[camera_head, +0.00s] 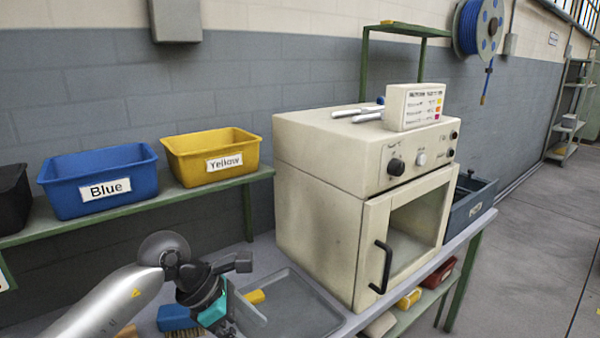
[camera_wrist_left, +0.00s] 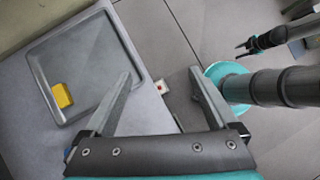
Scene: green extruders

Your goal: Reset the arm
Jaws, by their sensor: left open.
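My left arm comes in from the lower left in the head view, and my left gripper (camera_head: 248,318) hangs at the front edge of the bench, beside a grey tray (camera_head: 312,318). In the left wrist view my left gripper (camera_wrist_left: 160,76) is open, its two fingers wide apart with nothing between them. A yellow block (camera_head: 254,296) shows at the tray's left side; in the wrist view the block (camera_wrist_left: 62,95) lies inside the tray, apart from the fingers. My right gripper (camera_wrist_left: 243,48) shows small and dark at the upper right of the wrist view; its jaws are too small to judge.
A cream oven (camera_head: 320,220) with a dark handle stands right of the tray. A blue bin (camera_head: 98,180) and a yellow bin (camera_head: 212,157) sit on a green-framed shelf behind. A blue brush-like item (camera_head: 176,318) lies near my gripper. Open floor (camera_head: 540,240) is at the right.

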